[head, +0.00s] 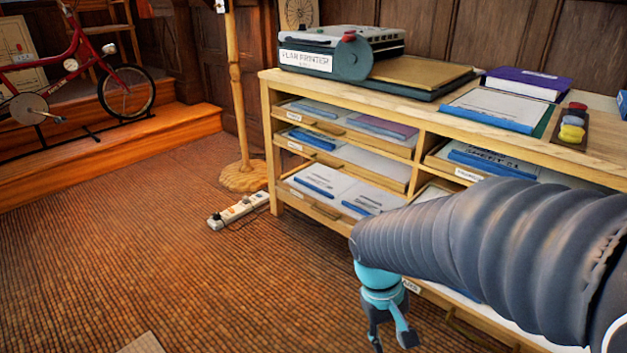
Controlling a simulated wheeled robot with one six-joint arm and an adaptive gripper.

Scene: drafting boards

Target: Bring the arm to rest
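My arm, in a dark ribbed sleeve, reaches in from the right edge in the head view and crosses in front of the wooden shelf unit (264,110). My gripper (392,343) hangs below the sleeve's end, pointing down, with a light blue body and grey fingers. The two fingers stand apart with nothing seen between them. The gripper is over the floor, in front of the unit's lower part. The arm hides part of the lower shelves.
A plan printer (310,62), purple book (520,82), clipboard (492,108) and tray of coloured pieces (571,128) top the unit. A power strip (238,210) lies on the floor near a wooden post (238,100). A red bicycle (90,75) stands on steps. The left floor is mostly clear.

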